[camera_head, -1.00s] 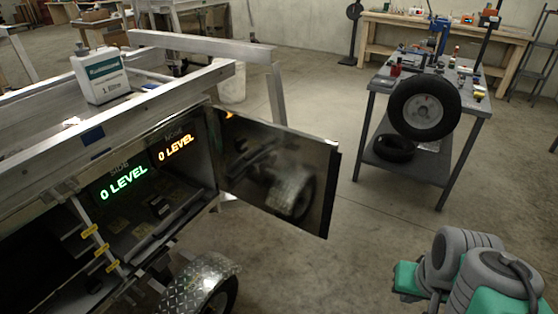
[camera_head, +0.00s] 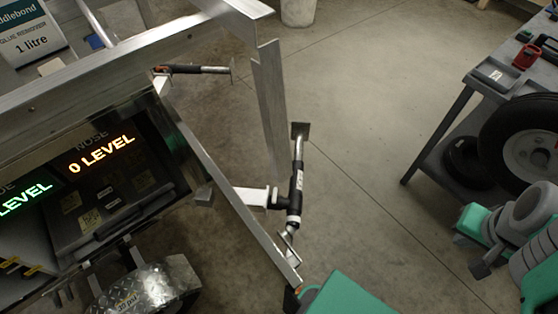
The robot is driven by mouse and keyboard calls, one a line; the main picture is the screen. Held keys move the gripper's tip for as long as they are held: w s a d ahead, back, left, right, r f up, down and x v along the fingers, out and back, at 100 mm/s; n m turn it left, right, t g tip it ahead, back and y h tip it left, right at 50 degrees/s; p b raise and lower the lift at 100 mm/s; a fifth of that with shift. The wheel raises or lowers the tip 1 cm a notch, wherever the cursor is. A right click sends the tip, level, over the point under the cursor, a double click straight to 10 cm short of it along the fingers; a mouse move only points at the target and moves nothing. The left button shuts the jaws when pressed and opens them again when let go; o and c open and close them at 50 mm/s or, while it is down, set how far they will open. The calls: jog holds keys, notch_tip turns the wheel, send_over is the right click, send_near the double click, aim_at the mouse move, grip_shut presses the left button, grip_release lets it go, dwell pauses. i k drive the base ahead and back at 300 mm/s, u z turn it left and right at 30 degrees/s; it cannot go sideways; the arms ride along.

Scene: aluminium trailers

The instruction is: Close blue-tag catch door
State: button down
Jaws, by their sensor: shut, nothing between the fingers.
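The open door (camera_head: 228,182) of the trailer compartment shows nearly edge-on, as a slanted bright strip. It runs from the compartment opening at the upper left down to its free end near the bottom middle. It stands out from the opening, not closed. Green parts of my arm (camera_head: 345,295) show at the bottom, close to the door's free end. A small dark piece lies at that end; I cannot make out what it is. My gripper does not show clearly in this view. I see no blue tag on the door or on the visible rail.
Lit "0 LEVEL" signs (camera_head: 101,155) are inside the compartment. The trailer's metal post (camera_head: 268,105) and a black-and-silver post with a pale bracket (camera_head: 297,180) stand beyond the door. A checker-plate mudguard (camera_head: 140,292) is below.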

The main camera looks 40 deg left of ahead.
aim_at(280, 273)
jog(key=i, duration=1)
jog(key=u, duration=3.6)
jog(key=k, duration=1)
jog(key=z, duration=0.65)
jog(key=i, duration=0.65)
jog(key=u, duration=2.55)
